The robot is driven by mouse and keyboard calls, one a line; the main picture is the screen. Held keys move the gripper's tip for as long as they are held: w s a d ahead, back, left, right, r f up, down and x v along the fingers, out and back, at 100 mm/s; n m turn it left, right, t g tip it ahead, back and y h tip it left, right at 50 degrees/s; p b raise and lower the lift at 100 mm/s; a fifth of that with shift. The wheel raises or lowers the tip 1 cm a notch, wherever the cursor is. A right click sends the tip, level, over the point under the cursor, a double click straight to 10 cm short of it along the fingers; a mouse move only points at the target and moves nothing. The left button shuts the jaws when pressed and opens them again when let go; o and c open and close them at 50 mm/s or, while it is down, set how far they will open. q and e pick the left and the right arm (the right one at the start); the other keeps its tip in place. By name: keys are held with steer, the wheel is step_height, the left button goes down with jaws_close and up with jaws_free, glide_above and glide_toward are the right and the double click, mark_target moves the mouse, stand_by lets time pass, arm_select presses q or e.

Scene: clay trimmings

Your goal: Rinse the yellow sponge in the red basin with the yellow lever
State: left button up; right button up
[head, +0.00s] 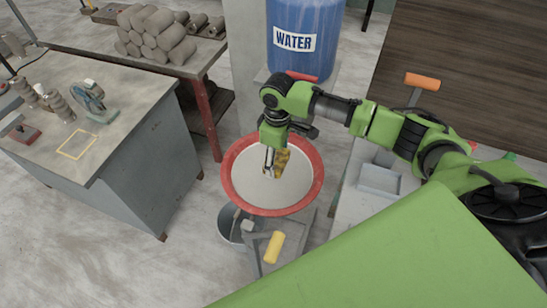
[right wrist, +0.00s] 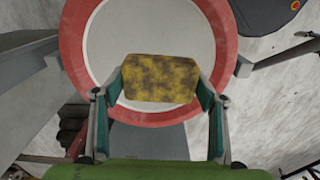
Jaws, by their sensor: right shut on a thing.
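The red basin (head: 233,192) has a red rim and a pale inside, and stands below the blue water barrel (head: 306,25). My right gripper (head: 271,165) points down over the basin and is shut on the yellow sponge (head: 282,163). In the right wrist view the sponge (right wrist: 160,78) is yellow with dark brown stains, gripped at both ends between the fingers, with the red basin (right wrist: 72,40) beyond it. I cannot tell whether the sponge touches the basin. The yellow lever (head: 273,247) stands at the basin's near side. My left gripper is not in view.
A grey bucket (head: 229,228) stands under the basin. An orange handle (head: 422,81) and a grey tray (head: 379,181) are at the right. A grey workbench (head: 120,88) with tools is at the left, and clay logs (head: 158,33) lie on a table behind it.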

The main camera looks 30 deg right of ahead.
steer(key=shift+f+b, duration=0.35)
steer(key=shift+f, duration=0.2)
step_height(320, 180, down, 4)
steer(key=b, duration=0.4)
steer(key=shift+w+r, duration=0.1)
steer(key=shift+r, duration=0.1)
steer(key=shift+f+b, duration=0.9)
steer(key=shift+f, duration=1.7)
steer(key=shift+d+r+p, duration=0.1)
steer(key=shift+d+p, duration=0.15)
steer(key=shift+p, duration=0.2)
steer(key=shift+d, duration=0.15)
steer(key=shift+a+p, duration=0.45)
steer(key=shift+p, duration=0.15)
